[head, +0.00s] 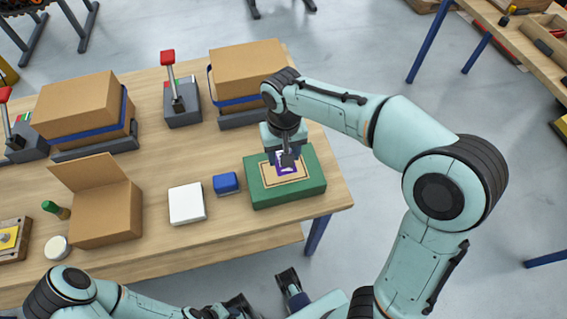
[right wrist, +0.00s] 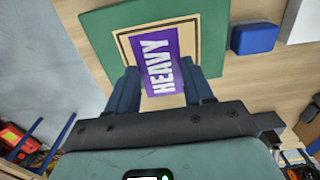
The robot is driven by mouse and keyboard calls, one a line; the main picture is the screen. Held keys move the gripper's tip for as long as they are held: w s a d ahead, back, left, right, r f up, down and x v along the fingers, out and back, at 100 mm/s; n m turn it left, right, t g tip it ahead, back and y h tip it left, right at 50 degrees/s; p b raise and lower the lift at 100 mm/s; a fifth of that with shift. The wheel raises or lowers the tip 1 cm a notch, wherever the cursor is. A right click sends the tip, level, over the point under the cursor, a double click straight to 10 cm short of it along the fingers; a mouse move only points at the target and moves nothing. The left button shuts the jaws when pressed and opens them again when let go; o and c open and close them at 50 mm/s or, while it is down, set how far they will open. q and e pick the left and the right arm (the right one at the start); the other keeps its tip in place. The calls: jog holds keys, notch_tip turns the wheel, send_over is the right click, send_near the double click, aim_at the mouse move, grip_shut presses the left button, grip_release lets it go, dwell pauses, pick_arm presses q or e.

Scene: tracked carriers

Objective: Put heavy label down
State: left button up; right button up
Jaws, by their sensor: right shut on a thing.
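The heavy label (right wrist: 160,66) is a purple card with white HEAVY lettering. My right gripper (right wrist: 160,78) is shut on it, one finger at each side edge. In the head view the label (head: 282,168) is partly hidden by my right gripper (head: 284,159). It is over the tan, dark-outlined square on the green block (head: 258,194), towards the square's far side. I cannot tell whether the label touches the square. My left gripper (head: 265,293) is low at the bottom edge, away from the table; its jaw opening is unclear.
Left of the green block are a blue block (head: 227,183), a white square item (head: 187,203) and an open cardboard box (head: 103,217). Two closed cartons (head: 80,104) (head: 248,68) with blue straps and a red-handled lever device (head: 180,104) stand behind. The table's right edge is close.

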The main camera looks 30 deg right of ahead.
jog(key=shift+f+b, duration=0.45)
jog(key=shift+f, duration=1.8)
jog(key=shift+f, duration=0.3)
jog(key=o, duration=1)
notch_tip(320, 180, up, 13)
jog(key=p, duration=0.2)
jog(key=shift+f+p, duration=0.2)
jog(key=shift+p, duration=0.1)
